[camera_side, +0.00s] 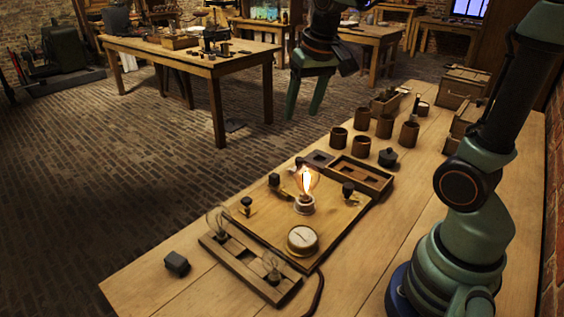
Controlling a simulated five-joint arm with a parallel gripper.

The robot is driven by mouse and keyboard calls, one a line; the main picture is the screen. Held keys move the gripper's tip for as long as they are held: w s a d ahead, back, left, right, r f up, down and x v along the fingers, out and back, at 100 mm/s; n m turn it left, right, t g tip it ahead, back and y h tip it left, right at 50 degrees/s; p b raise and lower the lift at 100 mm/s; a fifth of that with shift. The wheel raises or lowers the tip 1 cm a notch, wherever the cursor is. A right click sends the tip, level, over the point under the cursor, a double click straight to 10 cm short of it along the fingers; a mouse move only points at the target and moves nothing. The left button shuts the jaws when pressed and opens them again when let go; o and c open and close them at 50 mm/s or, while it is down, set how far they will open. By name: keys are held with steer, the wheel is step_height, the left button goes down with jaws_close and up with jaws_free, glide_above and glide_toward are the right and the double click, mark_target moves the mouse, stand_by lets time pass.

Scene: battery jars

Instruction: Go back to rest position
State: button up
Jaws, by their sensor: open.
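My gripper (304,98) hangs in the air at the top middle, above and beyond the far left edge of the workbench (165,250) in the picture. Its two green fingers point down, apart, with nothing between them. Several brown jars stand on the bench, among them one at the front (338,138) and one to the right (409,133). A wooden board (262,228) carries a glowing bulb (306,181) and a round brass gauge (302,240). My gripper touches none of these.
A dark wooden rack (228,259) with clear bulbs lies along the board's front. A small dark block (177,263) sits at the bench's left. A divided tray (360,176), a lidded dark pot (388,157) and wooden boxes (463,87) stand farther back. The bench's front left is mostly clear.

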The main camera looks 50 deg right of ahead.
steer(key=s+a+f+n+t, duration=0.1)
steer(key=s+a+n, duration=0.3)
steer(key=s, duration=0.4)
steer(key=shift+s+a+t+y, duration=0.15)
steer(key=shift+a+t+y, duration=0.15)
steer(key=shift+a+t, duration=0.5)
steer(key=shift+a, duration=0.1)
